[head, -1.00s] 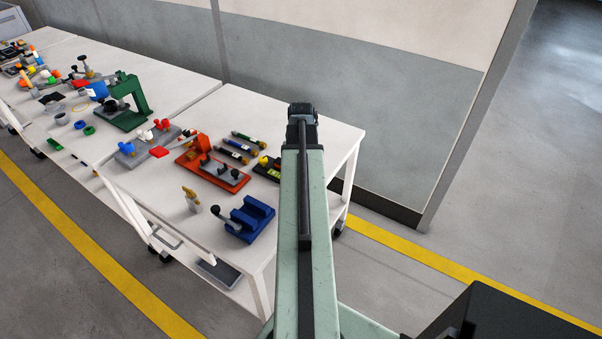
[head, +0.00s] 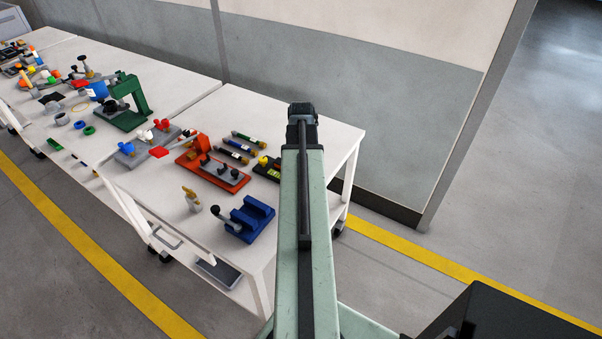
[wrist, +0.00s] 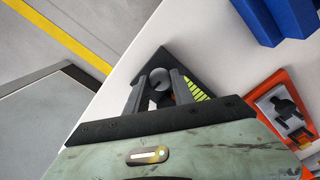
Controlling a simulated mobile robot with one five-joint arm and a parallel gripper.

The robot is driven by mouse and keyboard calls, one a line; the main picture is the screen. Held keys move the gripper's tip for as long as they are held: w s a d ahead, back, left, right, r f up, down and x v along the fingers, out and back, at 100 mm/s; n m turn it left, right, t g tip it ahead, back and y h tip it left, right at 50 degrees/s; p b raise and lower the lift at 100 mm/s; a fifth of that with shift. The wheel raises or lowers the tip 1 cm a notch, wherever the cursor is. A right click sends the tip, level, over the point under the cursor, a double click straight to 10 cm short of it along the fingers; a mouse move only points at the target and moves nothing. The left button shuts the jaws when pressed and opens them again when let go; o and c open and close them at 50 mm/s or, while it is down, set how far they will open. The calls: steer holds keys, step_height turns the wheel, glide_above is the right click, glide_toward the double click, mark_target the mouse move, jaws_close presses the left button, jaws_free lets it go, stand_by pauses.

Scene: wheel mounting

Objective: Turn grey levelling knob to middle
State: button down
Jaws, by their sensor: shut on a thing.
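The grey levelling knob (wrist: 160,78) is round and shows in the wrist view between the two fingers of my gripper (wrist: 160,86). The fingers are shut on it, one on each side. The knob sits on a dark base (wrist: 181,63) with a yellow-green striped edge, on the white table. A bit of orange shows beside the knob. A thin mark crosses its face, but its exact setting is too small to tell. In the head view my arm hides the gripper and the knob.
A blue block fixture (head: 248,219) and an orange fixture with grey parts (head: 212,168) stand nearby on the white table (head: 165,215). Several dark cylinders lie behind the orange fixture. A green press-like stand (head: 128,103) is farther left. The grey wall is behind the table.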

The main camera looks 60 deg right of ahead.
steer(key=c, duration=1.3)
jaws_free()
steer(key=shift+c, duration=0.2)
step_height(320, 180, up, 8)
steer(key=p, duration=0.8)
steer(key=shift+f, duration=0.1)
